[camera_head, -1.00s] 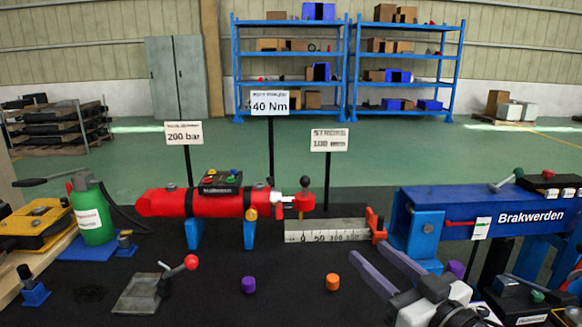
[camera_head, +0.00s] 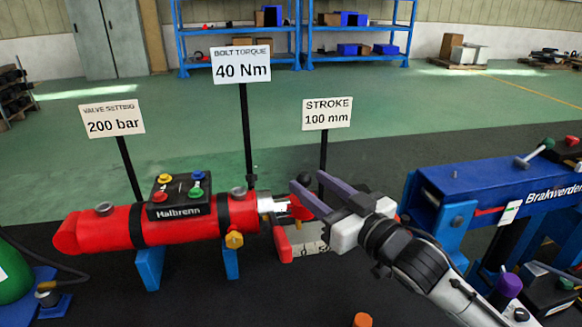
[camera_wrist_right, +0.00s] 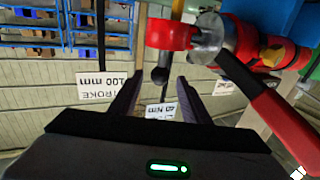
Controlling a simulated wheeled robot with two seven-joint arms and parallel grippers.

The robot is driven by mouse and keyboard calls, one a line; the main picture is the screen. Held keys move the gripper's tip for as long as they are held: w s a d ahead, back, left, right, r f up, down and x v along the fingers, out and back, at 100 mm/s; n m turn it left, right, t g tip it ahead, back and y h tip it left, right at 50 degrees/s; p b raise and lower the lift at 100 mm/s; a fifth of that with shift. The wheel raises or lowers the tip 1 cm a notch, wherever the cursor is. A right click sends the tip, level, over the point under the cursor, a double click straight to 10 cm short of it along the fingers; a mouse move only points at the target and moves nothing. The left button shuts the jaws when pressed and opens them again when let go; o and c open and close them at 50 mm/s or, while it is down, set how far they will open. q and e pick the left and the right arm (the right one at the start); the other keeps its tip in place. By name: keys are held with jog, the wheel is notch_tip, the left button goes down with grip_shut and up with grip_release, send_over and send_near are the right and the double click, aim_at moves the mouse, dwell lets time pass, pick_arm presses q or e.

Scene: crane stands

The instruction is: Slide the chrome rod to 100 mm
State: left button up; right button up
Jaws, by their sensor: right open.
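The chrome rod (camera_head: 271,203) sticks out a short way from the right end of the red cylinder (camera_head: 180,222) marked Halbrenn. It also shows in the right wrist view (camera_wrist_right: 208,36), with a red end piece (camera_wrist_right: 171,36) and a dark ball knob (camera_wrist_right: 159,75). My right gripper (camera_head: 311,188) is open at the rod's end; in the wrist view its fingers (camera_wrist_right: 156,82) lie either side of the knob's line, with no grip visible. The stroke scale (camera_head: 309,248) is mostly hidden behind my right arm, so its reading cannot be made out. My left gripper is out of view.
The sign reading STROKE 100 mm (camera_head: 327,114) stands behind my right gripper. A blue Brakwerden unit (camera_head: 500,185) stands to the right. An orange piece (camera_head: 362,320) shows at the bottom edge. A green bottle (camera_head: 14,272) is at the left edge.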

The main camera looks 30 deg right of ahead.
jog(key=w+a, duration=0.1)
jog(key=w, duration=0.6)
jog(key=shift+w, duration=0.15)
grip_shut()
